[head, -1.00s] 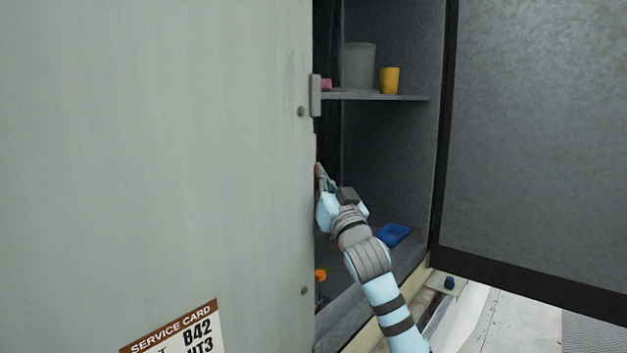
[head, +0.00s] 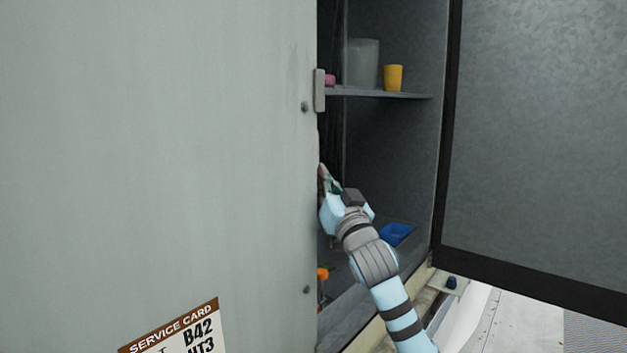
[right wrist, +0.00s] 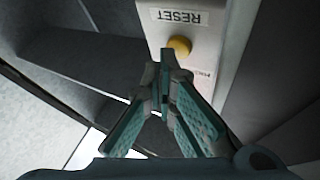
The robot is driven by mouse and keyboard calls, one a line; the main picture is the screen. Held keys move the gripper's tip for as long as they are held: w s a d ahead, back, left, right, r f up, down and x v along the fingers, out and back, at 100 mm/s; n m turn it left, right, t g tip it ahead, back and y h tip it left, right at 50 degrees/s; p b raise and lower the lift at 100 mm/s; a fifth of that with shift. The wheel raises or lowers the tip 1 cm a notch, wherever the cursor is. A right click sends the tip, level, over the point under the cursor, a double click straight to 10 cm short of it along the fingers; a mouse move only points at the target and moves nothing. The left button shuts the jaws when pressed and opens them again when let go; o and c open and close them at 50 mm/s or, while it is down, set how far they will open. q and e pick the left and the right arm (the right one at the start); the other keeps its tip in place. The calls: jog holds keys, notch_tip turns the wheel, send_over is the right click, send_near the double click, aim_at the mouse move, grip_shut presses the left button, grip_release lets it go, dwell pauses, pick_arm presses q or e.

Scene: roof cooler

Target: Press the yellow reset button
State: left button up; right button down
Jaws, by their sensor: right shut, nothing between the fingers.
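The yellow reset button (right wrist: 180,46) shows in the right wrist view on a pale panel (right wrist: 203,62), below an upside-down RESET label (right wrist: 181,17). My right gripper (right wrist: 163,68) is shut and empty. Its fingertips are just below the button in that view; I cannot tell whether they touch it. In the head view my right gripper (head: 324,172) reaches into the open cabinet, its tips partly at the edge of the grey-green front panel (head: 160,150). The button is hidden there. My left gripper is not in view.
A shelf (head: 400,95) above my right arm holds a yellow cup (head: 394,78), a translucent container (head: 362,63) and a pink item (head: 330,80). A blue tray (head: 396,235) and an orange item (head: 322,273) are lower. The open door (head: 540,130) stands on the right.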

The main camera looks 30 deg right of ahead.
jog(key=shift+a, duration=0.1)
jog(key=s+b, duration=0.2)
jog(key=s, duration=0.1)
jog(key=s+d+b, duration=0.1)
jog(key=s, duration=0.1)
jog(key=shift+r, duration=0.2)
jog(key=shift+a, duration=0.2)
